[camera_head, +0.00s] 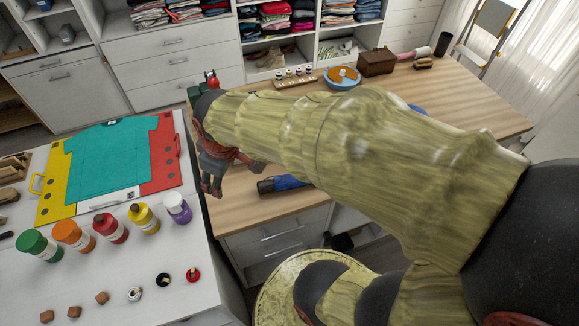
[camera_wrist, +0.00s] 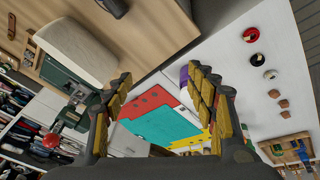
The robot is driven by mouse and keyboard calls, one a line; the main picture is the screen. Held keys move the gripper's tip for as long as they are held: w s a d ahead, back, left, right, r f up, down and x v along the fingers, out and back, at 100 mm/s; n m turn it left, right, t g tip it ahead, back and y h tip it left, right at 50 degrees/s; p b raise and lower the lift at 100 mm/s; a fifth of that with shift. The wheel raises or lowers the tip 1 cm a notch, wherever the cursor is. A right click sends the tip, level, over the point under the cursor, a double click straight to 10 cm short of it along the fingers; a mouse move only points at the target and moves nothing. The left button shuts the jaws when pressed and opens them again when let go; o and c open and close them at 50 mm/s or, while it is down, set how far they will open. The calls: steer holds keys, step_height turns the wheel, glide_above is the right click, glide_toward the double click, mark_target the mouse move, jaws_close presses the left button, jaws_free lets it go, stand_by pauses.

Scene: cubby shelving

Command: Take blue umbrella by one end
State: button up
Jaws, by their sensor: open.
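The blue umbrella (camera_head: 290,182) lies on the wooden table, with its dark end (camera_head: 266,186) toward the left near the front edge. My arm hides what lies behind it; a blue patch (camera_head: 417,108) shows beyond the arm, and I cannot tell if it is the same umbrella. My gripper (camera_head: 232,180) is open and empty, left of the dark end and apart from it, near the table's left edge. In the wrist view the open fingers (camera_wrist: 160,85) have nothing between them; a dark rounded piece at the top edge (camera_wrist: 115,8) may be the umbrella's end.
The wooden table (camera_head: 470,90) holds a blue-rimmed round tray (camera_head: 343,80) and a brown box (camera_head: 377,62). At left, a white table (camera_head: 90,280) carries a teal shirt on a folding board (camera_head: 105,160) and several coloured bottles (camera_head: 72,236). A round stool (camera_head: 275,290) stands in front.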

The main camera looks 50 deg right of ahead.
steer(key=w+d+f+n+g+p, duration=0.2)
steer(key=w+d+p, duration=0.1)
steer(key=d+p, duration=0.15)
steer(key=n+g+p, duration=0.2)
steer(key=n+p, duration=0.3)
steer(key=p, duration=0.4)
glide_above(271, 182)
steer(key=w, duration=0.1)
steer(key=shift+y, duration=0.4)
steer(key=f, duration=1)
steer(key=shift+w+a+f, duration=0.1)
steer(key=shift+a+f, duration=0.15)
steer(key=shift+f, duration=0.1)
steer(key=f, duration=0.2)
steer(key=s+f, duration=0.1)
steer(key=shift+d+f, duration=0.2)
steer(key=shift+f, duration=0.15)
steer(key=shift+s+d+f+p, duration=0.1)
steer(key=shift+f+p, duration=0.1)
steer(key=shift+f, duration=1.2)
steer(key=shift+d+f+p, duration=0.1)
steer(key=shift+f+p, duration=0.1)
steer(key=shift+f, duration=1.15)
steer(key=shift+c, duration=1.2)
jaws_close()
